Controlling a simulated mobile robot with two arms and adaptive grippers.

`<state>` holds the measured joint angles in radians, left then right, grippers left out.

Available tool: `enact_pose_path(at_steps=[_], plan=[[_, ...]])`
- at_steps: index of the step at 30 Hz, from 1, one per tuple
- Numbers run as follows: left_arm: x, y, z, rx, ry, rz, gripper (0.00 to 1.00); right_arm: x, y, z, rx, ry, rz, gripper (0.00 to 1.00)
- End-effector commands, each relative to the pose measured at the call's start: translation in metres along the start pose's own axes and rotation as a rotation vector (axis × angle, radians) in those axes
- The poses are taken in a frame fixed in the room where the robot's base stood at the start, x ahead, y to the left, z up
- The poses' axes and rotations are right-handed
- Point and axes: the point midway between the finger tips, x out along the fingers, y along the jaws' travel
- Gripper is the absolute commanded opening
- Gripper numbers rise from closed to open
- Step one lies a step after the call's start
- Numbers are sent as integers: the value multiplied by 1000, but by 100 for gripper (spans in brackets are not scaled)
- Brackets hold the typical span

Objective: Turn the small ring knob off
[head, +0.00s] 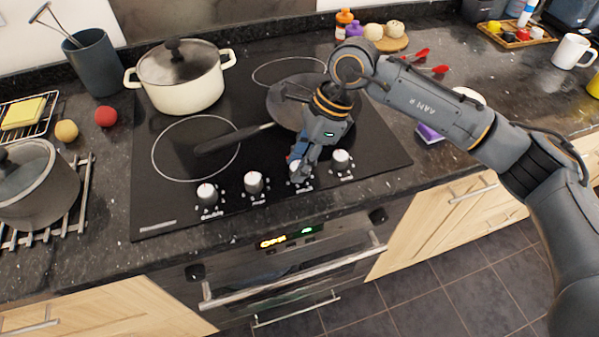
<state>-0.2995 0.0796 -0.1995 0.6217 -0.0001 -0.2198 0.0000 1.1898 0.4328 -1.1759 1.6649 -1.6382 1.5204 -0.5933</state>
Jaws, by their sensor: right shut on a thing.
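A black cooktop (150,215) has a row of several silver knobs along its front edge. My right gripper (299,166) reaches down from the right and is shut on the third knob from the left (296,175), which its fingers partly hide. The other knobs stand free: the leftmost (207,194), the second (254,183) and the rightmost (341,160). The white labels in front of the knobs are too small to read for sure, so I cannot tell by label which is the small ring knob. My left gripper is not in view.
A frying pan (284,107) lies behind my right gripper, its handle (234,139) pointing left over a ring. A cream lidded pot (182,80) stands at the back left. A grey pot (42,190) stands on a rack at left. The oven handle (295,276) sticks out below.

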Motion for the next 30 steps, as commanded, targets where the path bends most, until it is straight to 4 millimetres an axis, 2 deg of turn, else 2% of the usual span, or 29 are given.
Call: enact_pose_path(at_steps=[1,3,12,30], plan=[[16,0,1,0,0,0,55,7,-2,-2,-36,3,12,1],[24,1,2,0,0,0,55,6,-2,-2,-85,6,33,1],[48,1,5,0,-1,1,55,4,-1,-1,-247,15,102,1],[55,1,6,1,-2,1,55,1,-1,0,-320,18,134,1]])
